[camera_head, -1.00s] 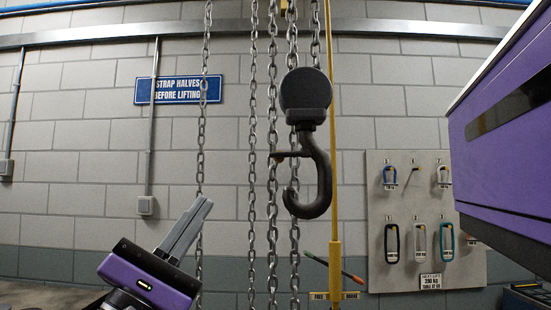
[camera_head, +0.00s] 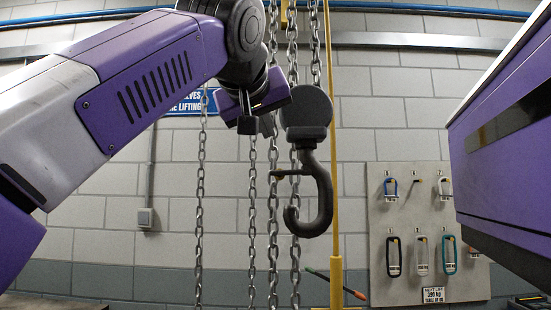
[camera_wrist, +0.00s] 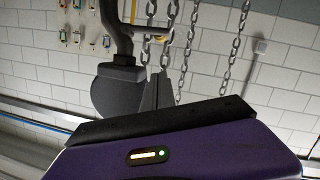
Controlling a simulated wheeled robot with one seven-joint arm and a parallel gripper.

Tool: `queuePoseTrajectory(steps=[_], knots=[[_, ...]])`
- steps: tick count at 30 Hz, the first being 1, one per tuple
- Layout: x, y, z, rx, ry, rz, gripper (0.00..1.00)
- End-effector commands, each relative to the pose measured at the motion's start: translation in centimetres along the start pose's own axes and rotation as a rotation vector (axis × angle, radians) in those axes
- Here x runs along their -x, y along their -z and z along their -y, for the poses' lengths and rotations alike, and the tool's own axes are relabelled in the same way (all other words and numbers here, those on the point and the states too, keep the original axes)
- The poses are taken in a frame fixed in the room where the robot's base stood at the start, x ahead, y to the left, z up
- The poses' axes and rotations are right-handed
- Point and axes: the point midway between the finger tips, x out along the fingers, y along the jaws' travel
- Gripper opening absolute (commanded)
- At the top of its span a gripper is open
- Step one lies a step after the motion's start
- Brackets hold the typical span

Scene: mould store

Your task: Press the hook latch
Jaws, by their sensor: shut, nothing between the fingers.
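The dark hook (camera_head: 318,205) hangs below a round black block (camera_head: 306,105) in the head view. Its thin hook latch (camera_head: 290,173) lies about level across the hook's mouth, with a small brassy part at its left. In the wrist view, which is upside down, the hook (camera_wrist: 122,20) and latch (camera_wrist: 150,33) are at the top, and the block (camera_wrist: 116,90) is below them. My gripper (camera_head: 268,126) is left of the block and above the latch. Its shut fingers (camera_wrist: 156,75) point towards the latch side, apart from it in the picture. The head view mostly hides the fingers.
Several chains (camera_head: 200,190) hang left of and behind the hook. A yellow pole (camera_head: 336,150) stands just right of it. A board (camera_head: 428,235) with several carabiners is on the wall. A purple body (camera_head: 505,140) fills the right edge. A blue sign (camera_head: 185,105) is partly covered by my arm.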

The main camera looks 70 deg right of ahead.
Motion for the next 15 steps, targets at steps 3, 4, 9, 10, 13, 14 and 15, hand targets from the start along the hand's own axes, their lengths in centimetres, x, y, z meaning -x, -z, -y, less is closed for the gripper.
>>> queuePoseTrajectory(steps=[3,4,9,10,13,14,15], knots=[[-0.16,0.9,-0.77,-0.111,0.073,0.004,0.0],[-0.19,1.04,-0.87,-0.127,0.083,0.005,0.0],[-0.23,1.35,-1.06,-0.167,0.108,0.006,0.0],[-0.23,1.35,-1.06,-0.167,0.109,0.006,0.0],[-0.23,1.34,-1.06,-0.166,0.107,0.006,0.0],[-0.23,1.33,-1.07,-0.166,0.107,0.006,0.0],[-0.23,1.33,-1.07,-0.165,0.106,0.006,0.0]])
